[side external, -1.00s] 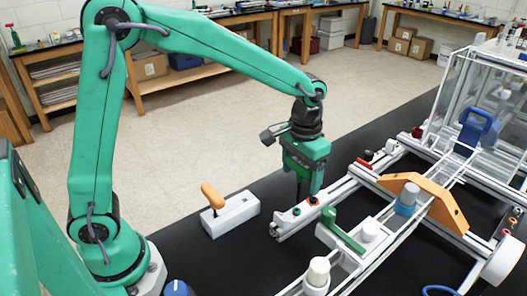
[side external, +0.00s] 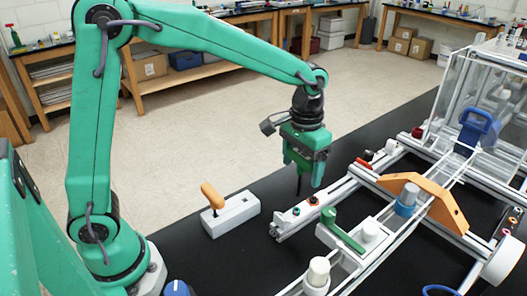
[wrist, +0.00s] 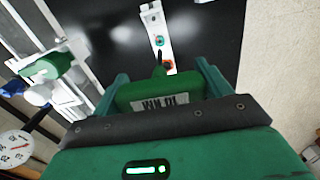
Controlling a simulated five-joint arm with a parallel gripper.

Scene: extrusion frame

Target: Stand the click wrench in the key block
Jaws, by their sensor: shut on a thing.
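My gripper (side external: 303,176) is shut on the click wrench (side external: 298,186), whose thin dark shaft points down between the fingers. The fingers hide most of the wrench in the side view. In the wrist view, its dark tip and a bit of green (wrist: 158,71) show beyond my gripper. The wrench hangs about upright over the near end of the white rail (side external: 285,229), by the red-ringed fastener (side external: 312,200). The key block (side external: 238,214), a pale grey block, stands on the black bench left of the rail. An orange-handled tool (side external: 213,195) stands upright in its left part.
The extrusion frame fills the right, with an orange bracket (side external: 412,190), a green lever (side external: 343,236) and a white knob (side external: 318,270). A clear box (side external: 450,110) stands at the back right. The black bench between the key block and the rail is bare.

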